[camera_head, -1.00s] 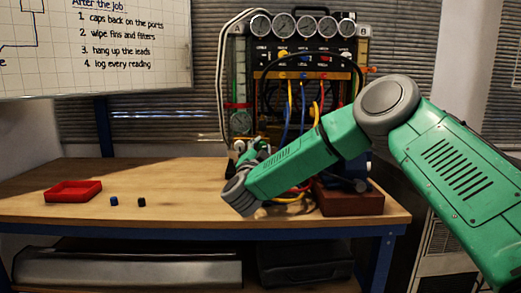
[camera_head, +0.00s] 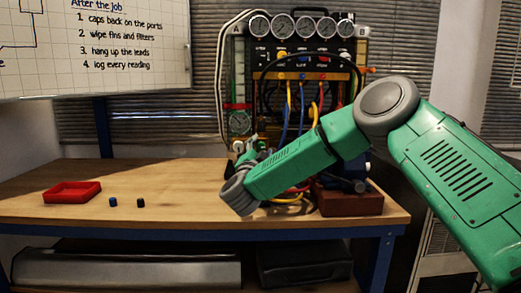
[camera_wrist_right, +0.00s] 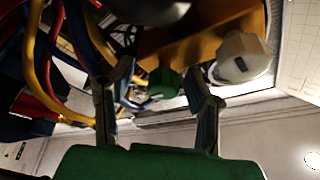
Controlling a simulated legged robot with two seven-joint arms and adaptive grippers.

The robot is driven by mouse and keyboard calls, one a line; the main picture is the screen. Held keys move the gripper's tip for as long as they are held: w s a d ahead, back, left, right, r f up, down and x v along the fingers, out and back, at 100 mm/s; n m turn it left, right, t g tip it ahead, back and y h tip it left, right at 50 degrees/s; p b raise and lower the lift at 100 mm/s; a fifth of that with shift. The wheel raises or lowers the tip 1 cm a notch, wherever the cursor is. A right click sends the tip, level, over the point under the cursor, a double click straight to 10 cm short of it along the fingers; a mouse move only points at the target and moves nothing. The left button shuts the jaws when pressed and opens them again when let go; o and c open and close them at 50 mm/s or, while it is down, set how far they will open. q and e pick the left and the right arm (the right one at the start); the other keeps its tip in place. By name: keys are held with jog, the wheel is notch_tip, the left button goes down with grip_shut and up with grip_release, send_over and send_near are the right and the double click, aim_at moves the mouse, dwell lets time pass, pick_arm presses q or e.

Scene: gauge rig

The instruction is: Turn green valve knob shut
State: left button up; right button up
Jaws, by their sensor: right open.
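The green valve knob (camera_wrist_right: 163,83) shows in the right wrist view, a small round cap ahead of my right gripper (camera_wrist_right: 157,100). The gripper is open, with one dark finger to each side of the knob in the picture. I cannot tell whether either finger touches it. In the head view my right gripper (camera_head: 258,151) is at the lower left part of the gauge rig (camera_head: 307,62), partly hidden by my own green arm. I cannot make out the knob for certain there. My left gripper is not in view.
A pale knob (camera_wrist_right: 242,58) stands close to the right finger in the wrist view. Yellow, red and blue hoses (camera_wrist_right: 58,70) hang at the left. On the workbench (camera_head: 150,180) are a red tray (camera_head: 72,192) and two small dark caps (camera_head: 113,202). A brown block (camera_head: 348,203) stands right.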

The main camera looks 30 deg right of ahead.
jog(key=v, duration=1.2)
jog(key=shift+f, duration=0.1)
